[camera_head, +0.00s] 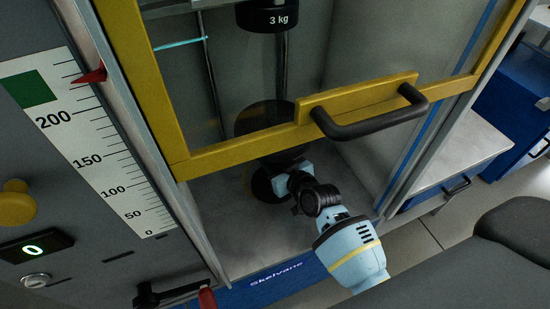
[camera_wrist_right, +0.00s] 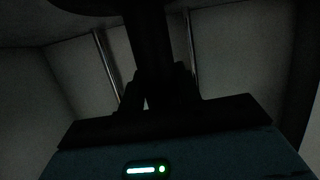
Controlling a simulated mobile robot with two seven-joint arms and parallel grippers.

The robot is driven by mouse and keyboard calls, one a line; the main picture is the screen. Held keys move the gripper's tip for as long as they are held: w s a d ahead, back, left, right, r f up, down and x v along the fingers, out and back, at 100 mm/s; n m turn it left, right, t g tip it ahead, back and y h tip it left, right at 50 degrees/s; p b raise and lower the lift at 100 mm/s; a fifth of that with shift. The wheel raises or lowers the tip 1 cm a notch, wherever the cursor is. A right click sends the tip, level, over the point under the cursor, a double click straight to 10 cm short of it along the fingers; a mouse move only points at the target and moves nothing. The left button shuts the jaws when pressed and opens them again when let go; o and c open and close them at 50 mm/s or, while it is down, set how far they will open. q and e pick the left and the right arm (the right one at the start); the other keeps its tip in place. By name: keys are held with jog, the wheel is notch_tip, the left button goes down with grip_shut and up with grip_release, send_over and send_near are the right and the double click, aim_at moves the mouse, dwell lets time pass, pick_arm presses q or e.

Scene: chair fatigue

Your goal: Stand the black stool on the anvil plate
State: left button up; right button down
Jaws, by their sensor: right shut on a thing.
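The black stool is inside the test cabinet. Its round seat (camera_head: 262,120) shows through the door glass, and its dark round base (camera_head: 264,187) is lower down, near the cabinet floor. My right gripper (camera_head: 284,181) reaches in under the yellow door frame and is shut on the stool's column. In the right wrist view the dark column (camera_wrist_right: 148,45) stands upright between the fingers (camera_wrist_right: 158,92), with the seat's underside (camera_wrist_right: 95,6) at the top edge. The anvil plate cannot be made out clearly; the stool and gripper cover that spot, and I cannot tell whether the base touches it. My left gripper is not in view.
The yellow-framed glass door (camera_head: 240,147) with a black handle (camera_head: 370,118) hangs above my right forearm. A 3 kg weight (camera_head: 270,17) hangs above the stool. A scale panel (camera_head: 95,140) is at the left; a grey chair (camera_head: 515,225) and blue cabinet (camera_head: 515,105) are at the right.

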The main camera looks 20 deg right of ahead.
jog(key=shift+w+r, duration=0.15)
jog(key=shift+r, duration=0.05)
jog(key=shift+f, duration=0.2)
jog(key=c, duration=1)
grip_release()
jog(key=shift+f, duration=0.2)
